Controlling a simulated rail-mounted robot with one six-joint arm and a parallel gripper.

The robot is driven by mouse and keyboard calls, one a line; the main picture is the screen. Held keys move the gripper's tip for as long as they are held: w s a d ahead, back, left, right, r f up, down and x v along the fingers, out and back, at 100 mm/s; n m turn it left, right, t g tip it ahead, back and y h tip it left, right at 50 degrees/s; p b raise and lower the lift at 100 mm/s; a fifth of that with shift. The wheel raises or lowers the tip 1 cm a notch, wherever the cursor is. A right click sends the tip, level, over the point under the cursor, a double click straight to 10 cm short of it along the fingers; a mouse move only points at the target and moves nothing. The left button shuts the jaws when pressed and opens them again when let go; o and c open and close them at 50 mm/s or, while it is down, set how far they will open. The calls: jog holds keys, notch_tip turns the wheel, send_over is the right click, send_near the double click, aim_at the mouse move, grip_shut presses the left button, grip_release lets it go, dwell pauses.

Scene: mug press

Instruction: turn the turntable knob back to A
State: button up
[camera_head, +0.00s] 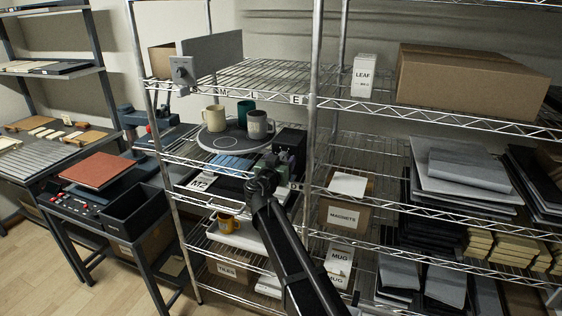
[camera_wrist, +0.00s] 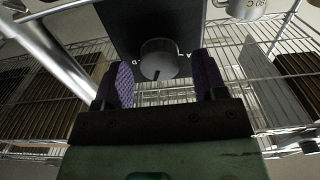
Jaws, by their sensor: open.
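The turntable knob (camera_wrist: 158,58) is a dark round dial on a black control box (camera_wrist: 135,22). In the wrist view a small mark that I cannot read clearly is left of it and an A is right of it. Which mark the knob points to is not clear. My gripper (camera_wrist: 162,72) is open, with one purple-padded finger on each side of the knob; contact is not visible. In the head view my gripper (camera_head: 268,180) is in front of the shelf, hiding the knob. The round grey turntable (camera_head: 228,147) carries a cream, a teal and a grey mug.
Shelf posts (camera_head: 313,90) and wire shelves surround my arm. A mug (camera_wrist: 244,8) is near the box at upper right in the wrist view. A MAGNETS box (camera_head: 345,215) is to the right. A press table is left.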

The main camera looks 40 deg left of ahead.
jog(key=shift+w+a, duration=0.1)
jog(key=shift+w, duration=0.1)
jog(key=c, duration=0.9)
